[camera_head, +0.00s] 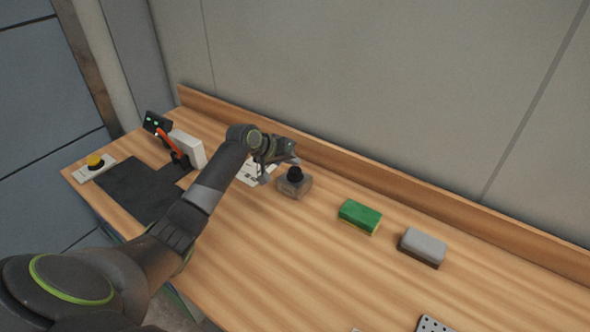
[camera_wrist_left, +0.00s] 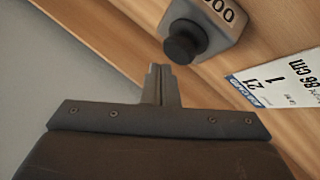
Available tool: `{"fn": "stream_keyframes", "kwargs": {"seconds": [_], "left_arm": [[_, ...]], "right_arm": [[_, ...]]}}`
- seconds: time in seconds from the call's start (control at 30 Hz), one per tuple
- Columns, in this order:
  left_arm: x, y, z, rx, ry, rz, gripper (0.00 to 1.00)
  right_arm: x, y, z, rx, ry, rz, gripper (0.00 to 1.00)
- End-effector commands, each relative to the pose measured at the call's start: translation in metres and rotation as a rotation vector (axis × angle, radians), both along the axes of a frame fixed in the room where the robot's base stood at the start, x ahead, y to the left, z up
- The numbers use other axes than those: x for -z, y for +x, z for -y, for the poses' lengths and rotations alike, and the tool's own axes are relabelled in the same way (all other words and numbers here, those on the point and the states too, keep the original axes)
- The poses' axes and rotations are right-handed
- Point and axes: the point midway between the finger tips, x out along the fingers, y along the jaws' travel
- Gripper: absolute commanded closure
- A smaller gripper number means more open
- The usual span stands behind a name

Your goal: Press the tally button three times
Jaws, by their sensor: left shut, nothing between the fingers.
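The tally counter (camera_head: 297,188) is a small grey-brown box with a black round button (camera_head: 295,173) on top, standing on the wooden bench near the back ledge. In the left wrist view the counter (camera_wrist_left: 216,22) shows at the top, with its black button (camera_wrist_left: 184,43) towards me and zeros on its display, partly cut off by the frame edge. My left gripper (camera_head: 294,160) is shut and empty, close to the button in the head view. In the left wrist view its closed fingertips (camera_wrist_left: 160,69) point towards the button, with a small gap in the picture. My right gripper is out of view.
A white printed label (camera_wrist_left: 280,80) lies beside the counter. A green sponge (camera_head: 359,216) and a grey block (camera_head: 423,247) lie to the right. A yellow button (camera_head: 95,162), dark mat (camera_head: 128,190) and device with a red lever (camera_head: 168,141) are at the left.

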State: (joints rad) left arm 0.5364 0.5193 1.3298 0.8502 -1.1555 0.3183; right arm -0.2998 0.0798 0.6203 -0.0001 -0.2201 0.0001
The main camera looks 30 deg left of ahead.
Motion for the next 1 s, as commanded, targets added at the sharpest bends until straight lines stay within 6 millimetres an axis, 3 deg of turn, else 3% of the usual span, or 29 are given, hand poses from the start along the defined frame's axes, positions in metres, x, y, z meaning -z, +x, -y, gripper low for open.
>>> {"fn": "stream_keyframes", "kwargs": {"seconds": [1.0], "left_arm": [[0.011,0.0,0.0,0.0,0.0,0.0,1.0]], "right_arm": [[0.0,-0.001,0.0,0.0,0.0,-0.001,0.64]]}}
